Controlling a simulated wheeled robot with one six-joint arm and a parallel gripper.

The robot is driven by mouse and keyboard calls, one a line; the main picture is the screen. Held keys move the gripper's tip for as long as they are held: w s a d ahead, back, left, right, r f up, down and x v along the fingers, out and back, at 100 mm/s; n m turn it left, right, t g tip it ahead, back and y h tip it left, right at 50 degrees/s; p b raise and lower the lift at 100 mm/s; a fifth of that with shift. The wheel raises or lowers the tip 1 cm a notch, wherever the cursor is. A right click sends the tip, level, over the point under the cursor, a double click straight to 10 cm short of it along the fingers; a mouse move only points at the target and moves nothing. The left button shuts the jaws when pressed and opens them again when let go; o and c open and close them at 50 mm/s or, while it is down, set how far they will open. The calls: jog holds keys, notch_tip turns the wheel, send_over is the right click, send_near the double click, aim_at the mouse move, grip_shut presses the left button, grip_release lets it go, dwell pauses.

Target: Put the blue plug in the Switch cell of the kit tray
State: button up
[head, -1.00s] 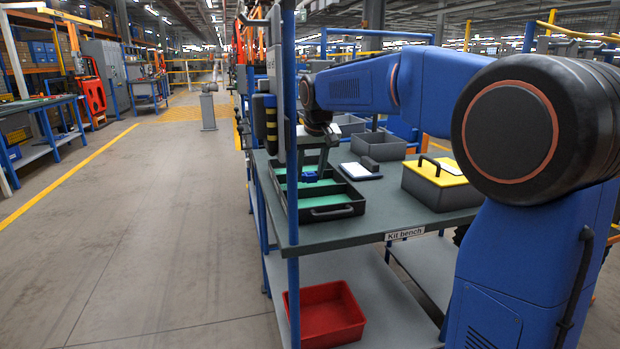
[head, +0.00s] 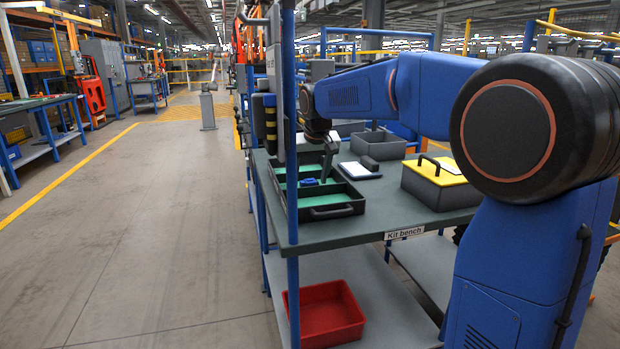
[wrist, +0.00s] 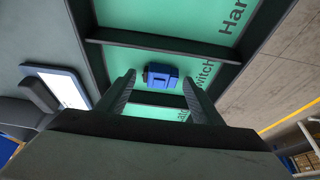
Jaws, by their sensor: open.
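The blue plug (wrist: 161,77) lies on the green floor of the Switch cell of the kit tray (wrist: 150,37), close to the dark divider, in the wrist view. The "Switch" lettering is beside it, partly covered by a finger. My gripper (wrist: 159,83) is open, with one finger on each side of the plug and gaps visible between. In the head view the plug (head: 308,182) shows small and blue in the tray (head: 335,212), and my gripper (head: 326,178) is just right of it. I cannot tell the exact fingertip height.
A grey box with a yellow lid and black handle (head: 438,182) stands right of the tray. A white-faced tablet (head: 358,171) and dark block (head: 370,163) lie behind. Grey bins (head: 378,143) are at the back. A blue post (head: 291,240) rises at the bench's front left.

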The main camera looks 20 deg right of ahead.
jog(key=v, duration=1.2)
